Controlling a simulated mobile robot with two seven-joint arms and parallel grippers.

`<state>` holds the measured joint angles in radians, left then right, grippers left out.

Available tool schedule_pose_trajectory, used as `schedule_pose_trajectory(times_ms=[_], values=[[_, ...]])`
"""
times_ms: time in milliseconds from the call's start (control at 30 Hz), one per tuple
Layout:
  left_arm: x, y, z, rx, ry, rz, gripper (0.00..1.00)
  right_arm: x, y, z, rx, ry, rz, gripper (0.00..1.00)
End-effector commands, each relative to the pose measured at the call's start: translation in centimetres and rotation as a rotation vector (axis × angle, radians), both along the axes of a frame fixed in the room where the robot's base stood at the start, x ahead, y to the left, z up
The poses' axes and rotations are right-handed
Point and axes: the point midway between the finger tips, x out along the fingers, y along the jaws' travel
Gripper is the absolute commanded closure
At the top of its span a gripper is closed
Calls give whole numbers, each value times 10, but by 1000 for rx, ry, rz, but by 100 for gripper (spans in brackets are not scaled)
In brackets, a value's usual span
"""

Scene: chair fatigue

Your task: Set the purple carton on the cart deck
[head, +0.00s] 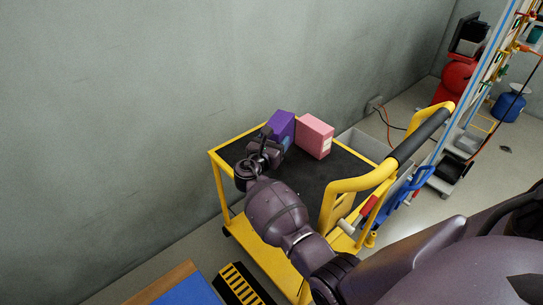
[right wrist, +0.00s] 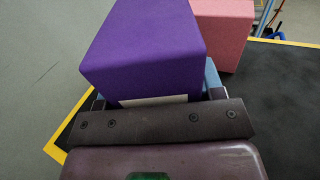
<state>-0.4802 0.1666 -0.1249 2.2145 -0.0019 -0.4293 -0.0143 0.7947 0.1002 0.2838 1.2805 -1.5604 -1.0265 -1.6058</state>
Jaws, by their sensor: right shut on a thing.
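The purple carton (head: 282,124) is at the far edge of the cart's black deck (head: 337,171), upright or nearly so. My right gripper (head: 272,146) is shut on it from the near left side. In the right wrist view the purple carton (right wrist: 145,45) fills the space between the fingers (right wrist: 155,93), and the deck (right wrist: 275,110) shows behind and to the right. I cannot tell whether the carton's underside touches the deck; the gripper hides its lower part. My left gripper is in neither view.
A pink carton (head: 314,136) stands on the deck close to the right of the purple one; it also shows in the right wrist view (right wrist: 226,32). The cart has a yellow rim and a yellow handle (head: 350,185) at right. The deck's middle is bare. A grey wall stands behind.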

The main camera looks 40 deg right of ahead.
Motion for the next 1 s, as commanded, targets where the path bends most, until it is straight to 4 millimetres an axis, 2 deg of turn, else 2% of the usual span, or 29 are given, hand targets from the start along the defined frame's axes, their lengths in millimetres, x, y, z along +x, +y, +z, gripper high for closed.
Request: schedule_pose_trajectory(times_ms=[167,367,500,700,967,1000], values=[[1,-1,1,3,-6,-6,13,1,0,-7,-2,-2,0,72],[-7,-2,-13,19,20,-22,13,-1,0,-42,-1,7,0,72],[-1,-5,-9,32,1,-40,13,-1,0,-59,-2,4,0,72],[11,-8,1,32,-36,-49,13,1,0,-56,-2,-5,0,72],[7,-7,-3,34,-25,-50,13,1,0,-60,-2,-3,0,72],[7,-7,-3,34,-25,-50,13,0,0,-61,-1,-3,0,35]])
